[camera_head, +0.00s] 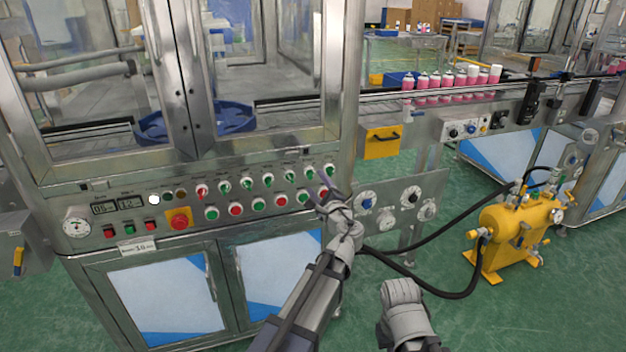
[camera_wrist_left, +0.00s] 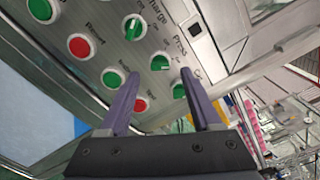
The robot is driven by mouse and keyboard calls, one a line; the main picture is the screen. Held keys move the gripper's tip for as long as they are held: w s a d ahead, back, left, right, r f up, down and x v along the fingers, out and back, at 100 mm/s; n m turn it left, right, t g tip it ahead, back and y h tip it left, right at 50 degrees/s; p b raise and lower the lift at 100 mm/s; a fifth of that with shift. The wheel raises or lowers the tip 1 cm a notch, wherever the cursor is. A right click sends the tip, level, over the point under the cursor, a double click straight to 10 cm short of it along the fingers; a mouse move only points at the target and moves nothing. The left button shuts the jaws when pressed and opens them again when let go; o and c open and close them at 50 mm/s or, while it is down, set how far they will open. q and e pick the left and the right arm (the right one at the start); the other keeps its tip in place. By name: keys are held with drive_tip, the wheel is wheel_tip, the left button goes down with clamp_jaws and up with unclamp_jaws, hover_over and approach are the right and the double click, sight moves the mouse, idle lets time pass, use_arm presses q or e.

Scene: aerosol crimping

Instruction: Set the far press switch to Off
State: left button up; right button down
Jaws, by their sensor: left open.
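The upper row of rotary switches on the press panel ends at the right with a green-ringed switch (camera_head: 329,170), the far press switch by its place. In the left wrist view a green switch (camera_wrist_left: 179,90) shows between my fingers, near the "Press" label; its pointer setting is too small to read surely. My left gripper (camera_head: 323,184) is open just in front of the panel's right end, beside and slightly below that switch. Its two purple fingers (camera_wrist_left: 158,76) are apart with nothing held. Whether a fingertip touches the panel I cannot tell.
A lower row of green and red buttons (camera_head: 236,209) lies close below the switches. A metal plate with round connectors (camera_head: 390,200) stands to the right. A yellow pump (camera_head: 515,230) with black hoses stands on the green floor. Pink cans (camera_head: 445,85) line the conveyor.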

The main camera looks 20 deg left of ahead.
sight(312, 177)
use_arm(q)
drive_tip(key=shift+x, duration=2.15)
clamp_jaws()
